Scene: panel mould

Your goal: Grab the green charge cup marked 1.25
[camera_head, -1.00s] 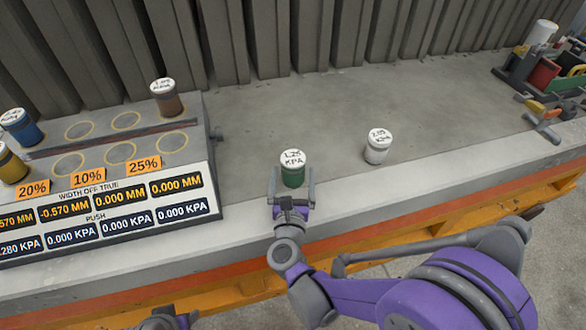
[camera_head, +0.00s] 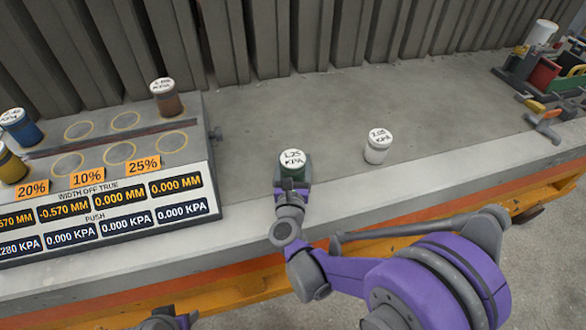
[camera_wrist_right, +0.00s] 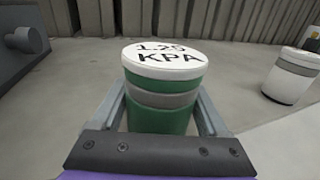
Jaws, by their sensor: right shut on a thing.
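The green charge cup (camera_head: 293,172) has a white lid marked 1.25 KPA and stands upright on the grey bench. My right gripper (camera_head: 292,183) is shut on it, with one finger on each side. In the right wrist view the green cup (camera_wrist_right: 162,105) fills the middle, with a grey band around it, between the fingers of my right gripper (camera_wrist_right: 163,112). My left gripper (camera_head: 165,320) shows only in part at the bottom edge of the head view, and its fingers cannot be made out.
A white cup (camera_head: 377,148) stands to the right of the green one. At the left is a grey rack (camera_head: 110,140) with ringed places, displays and blue, yellow and brown cups. A tool caddy (camera_head: 545,65) and a clamp (camera_head: 545,120) are at far right.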

